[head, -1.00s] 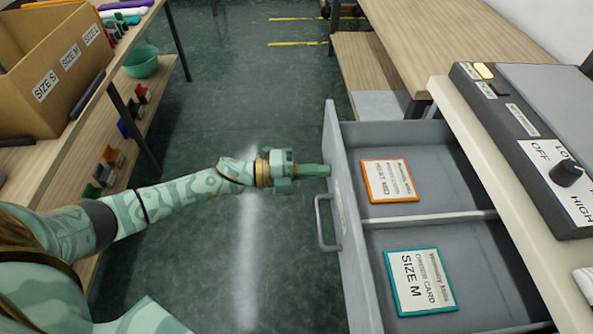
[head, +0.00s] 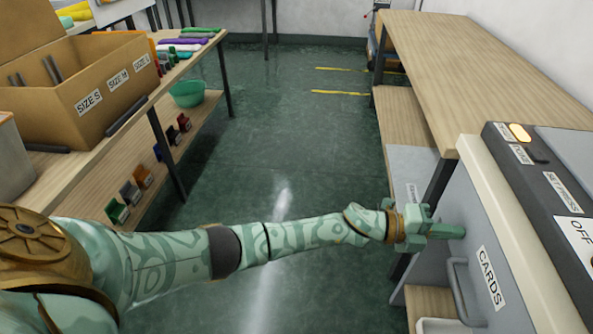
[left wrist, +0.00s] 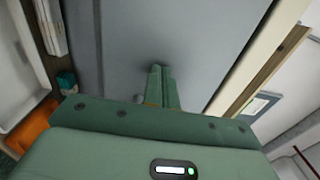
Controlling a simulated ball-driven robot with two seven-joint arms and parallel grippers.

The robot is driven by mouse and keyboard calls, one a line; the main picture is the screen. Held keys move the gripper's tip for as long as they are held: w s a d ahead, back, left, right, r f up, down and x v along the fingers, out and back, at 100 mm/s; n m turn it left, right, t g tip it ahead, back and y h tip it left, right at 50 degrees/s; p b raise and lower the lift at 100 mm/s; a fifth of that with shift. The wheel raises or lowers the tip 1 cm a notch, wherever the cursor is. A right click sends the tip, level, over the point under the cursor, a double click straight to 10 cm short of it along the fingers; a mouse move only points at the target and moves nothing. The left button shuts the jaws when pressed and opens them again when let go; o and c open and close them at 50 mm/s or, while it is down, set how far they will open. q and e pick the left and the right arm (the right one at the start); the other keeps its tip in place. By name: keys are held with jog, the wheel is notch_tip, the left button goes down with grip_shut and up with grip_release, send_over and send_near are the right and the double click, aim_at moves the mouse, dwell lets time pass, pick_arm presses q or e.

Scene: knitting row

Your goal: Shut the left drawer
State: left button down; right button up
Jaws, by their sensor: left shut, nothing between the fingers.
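The drawer with the CARDS label (head: 484,228) is at the right in the head view. Its grey front is up close under the light counter edge, and none of its inside shows. Its bar handle (head: 462,292) is on the front, nearer to me than the gripper. My left gripper (head: 460,231) is shut and empty, its fingertips at the drawer front and seemingly touching it. In the left wrist view the closed fingers (left wrist: 163,88) point at the flat grey front (left wrist: 150,35). My right gripper is not in view.
A control panel with an OFF mark (head: 575,240) sits on the counter above the drawer. A wooden table (head: 470,70) stands behind it. At the left, a shelf unit carries a cardboard box (head: 125,85) and a green bowl (head: 187,93). The floor between is clear.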

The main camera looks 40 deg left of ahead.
pick_arm(q)
jog(key=x, duration=0.3)
jog(key=shift+r+b, duration=0.2)
jog(key=shift+b, duration=0.15)
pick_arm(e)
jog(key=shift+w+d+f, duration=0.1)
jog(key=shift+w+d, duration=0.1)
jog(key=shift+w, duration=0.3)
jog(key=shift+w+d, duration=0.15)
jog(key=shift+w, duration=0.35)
pick_arm(q)
jog(key=shift+r, duration=0.1)
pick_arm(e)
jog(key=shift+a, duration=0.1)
